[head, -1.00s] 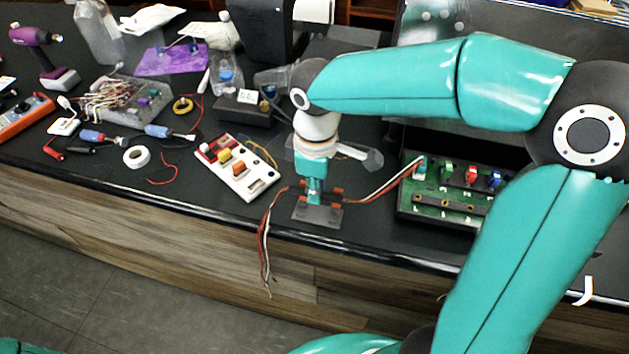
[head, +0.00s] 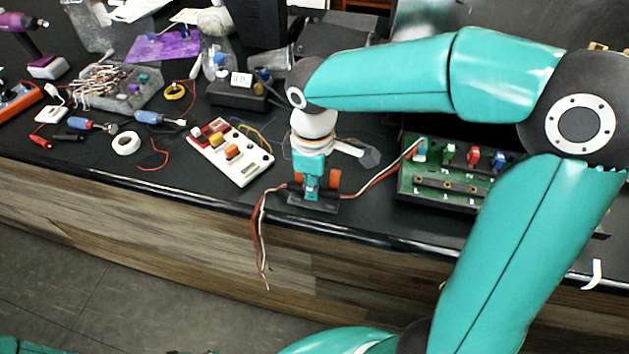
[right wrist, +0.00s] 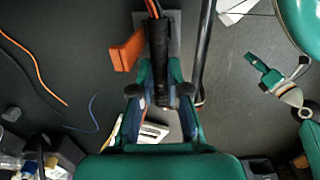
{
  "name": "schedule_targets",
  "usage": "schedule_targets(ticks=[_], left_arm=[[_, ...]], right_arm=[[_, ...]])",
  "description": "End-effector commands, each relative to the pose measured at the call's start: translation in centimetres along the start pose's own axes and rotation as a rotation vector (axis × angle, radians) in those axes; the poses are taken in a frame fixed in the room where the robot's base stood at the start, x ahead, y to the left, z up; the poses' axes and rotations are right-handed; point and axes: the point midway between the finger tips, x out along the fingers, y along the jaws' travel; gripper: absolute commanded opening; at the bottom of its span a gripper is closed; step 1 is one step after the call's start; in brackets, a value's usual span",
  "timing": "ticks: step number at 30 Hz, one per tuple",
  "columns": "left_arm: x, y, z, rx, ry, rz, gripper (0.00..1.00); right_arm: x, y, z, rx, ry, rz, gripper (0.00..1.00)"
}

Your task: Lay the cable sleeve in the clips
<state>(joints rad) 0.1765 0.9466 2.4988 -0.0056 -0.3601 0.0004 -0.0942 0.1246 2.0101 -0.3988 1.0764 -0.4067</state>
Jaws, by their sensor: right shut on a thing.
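The cable sleeve (right wrist: 157,48) is a dark tube with red, white and dark wires coming out of its ends. My right gripper (head: 311,190) is shut on it, at the clip stand. Orange clips (head: 334,180) stand on a small dark base plate (head: 325,206) close beside the fingers; one clip (right wrist: 128,52) shows left of the sleeve in the right wrist view.
Loose wires (head: 262,235) hang over the bench's front edge. Other wires run right to a green board (head: 440,185) with coloured connectors. A white switch panel (head: 232,153) lies left of the stand. White tape (head: 126,143) and screwdrivers lie farther left.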

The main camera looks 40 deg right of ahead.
Motion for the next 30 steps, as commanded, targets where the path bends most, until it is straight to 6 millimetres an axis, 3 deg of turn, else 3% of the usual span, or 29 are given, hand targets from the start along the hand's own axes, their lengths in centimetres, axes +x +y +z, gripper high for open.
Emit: schedule_targets(ticks=[30], left_arm=[[0.59, -0.22, 0.0, 0.0, 0.0, 0.0, 0.46]], right_arm=[[0.83, -0.11, 0.11, -0.002, 0.0, 0.0, 0.0]])
